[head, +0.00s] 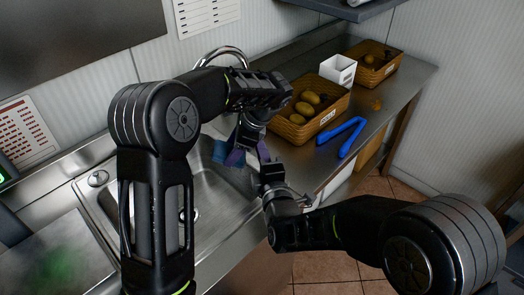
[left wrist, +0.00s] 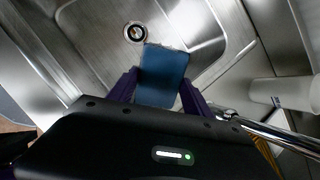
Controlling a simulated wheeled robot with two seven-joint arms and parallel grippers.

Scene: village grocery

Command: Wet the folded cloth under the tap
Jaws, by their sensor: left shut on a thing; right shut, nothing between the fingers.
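The folded cloth is blue and shows in the head view (head: 221,151) and the left wrist view (left wrist: 163,75). My left gripper (head: 238,156) is shut on it, with the purple fingers on either side of it in the wrist view (left wrist: 158,92). The cloth is held over the sink basin (head: 222,190). The chrome tap (head: 222,50) arches behind my left arm; its lower part is hidden in the head view. A chrome tube also shows at lower right in the wrist view (left wrist: 275,133). I see no water running. My right gripper (head: 263,152) is shut and empty, close beside the left gripper.
To the right on the steel counter stand a basket of potatoes (head: 322,122), a white box (head: 338,69) and another basket (head: 388,68). Blue tongs (head: 342,136) lie near the counter's front edge. The drain (left wrist: 136,33) is uncovered.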

